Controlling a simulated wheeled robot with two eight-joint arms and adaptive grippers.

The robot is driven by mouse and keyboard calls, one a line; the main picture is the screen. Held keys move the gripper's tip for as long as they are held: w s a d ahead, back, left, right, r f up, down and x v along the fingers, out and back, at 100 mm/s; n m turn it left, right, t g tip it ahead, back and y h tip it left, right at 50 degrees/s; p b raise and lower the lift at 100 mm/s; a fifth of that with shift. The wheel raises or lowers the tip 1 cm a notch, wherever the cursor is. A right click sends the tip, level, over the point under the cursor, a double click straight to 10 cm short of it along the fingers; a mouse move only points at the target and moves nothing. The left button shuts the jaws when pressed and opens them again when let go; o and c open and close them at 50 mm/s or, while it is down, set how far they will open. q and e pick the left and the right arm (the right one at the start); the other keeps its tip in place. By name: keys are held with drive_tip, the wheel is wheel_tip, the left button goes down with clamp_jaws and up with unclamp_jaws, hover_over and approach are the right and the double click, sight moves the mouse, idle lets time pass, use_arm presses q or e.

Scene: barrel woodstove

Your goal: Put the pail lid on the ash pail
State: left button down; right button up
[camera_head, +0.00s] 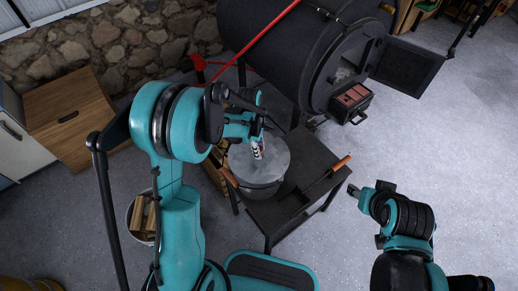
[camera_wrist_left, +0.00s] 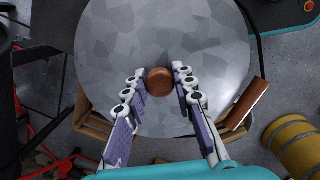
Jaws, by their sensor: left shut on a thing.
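The pail lid (camera_head: 274,164) is a round grey mottled metal disc. It lies over the ash pail (camera_head: 262,191), a grey metal pail on a dark low table (camera_head: 283,219). I cannot tell whether the lid touches the pail's rim. My left gripper (camera_head: 258,149) is above the lid, shut on its knob. In the left wrist view the lid (camera_wrist_left: 205,40) fills the upper middle, and its round brown knob (camera_wrist_left: 159,81) is between the fingertips. The lid hides the pail's opening. My right gripper (camera_head: 354,190) is off the table's right side; its finger opening is unclear.
A shovel with an orange handle (camera_head: 341,163) lies on the table's right part. The black barrel stove (camera_head: 290,45) stands behind, its door (camera_head: 406,66) open. A box of red bricks (camera_head: 350,101) is at its front. A bucket of firewood (camera_head: 143,216) stands left. Floor at right is clear.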

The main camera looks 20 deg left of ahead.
use_arm(q)
drive_tip(key=shift+f, duration=0.15)
idle(0.5)
drive_tip(key=c, duration=0.9)
unclamp_jaws()
drive_tip(key=shift+o, duration=0.2)
drive_tip(key=shift+a+r+p, duration=0.2)
drive_tip(key=shift+r+p, duration=1)
drive_tip(key=shift+r, duration=0.6)
drive_tip(key=shift+a+r+p, duration=0.2)
drive_tip(key=shift+r+p, duration=0.95)
drive_tip(key=shift+r, duration=0.6)
wheel_tip(320, 180, up, 12)
drive_tip(key=a, duration=0.1)
drive_tip(key=shift+a, duration=0.25)
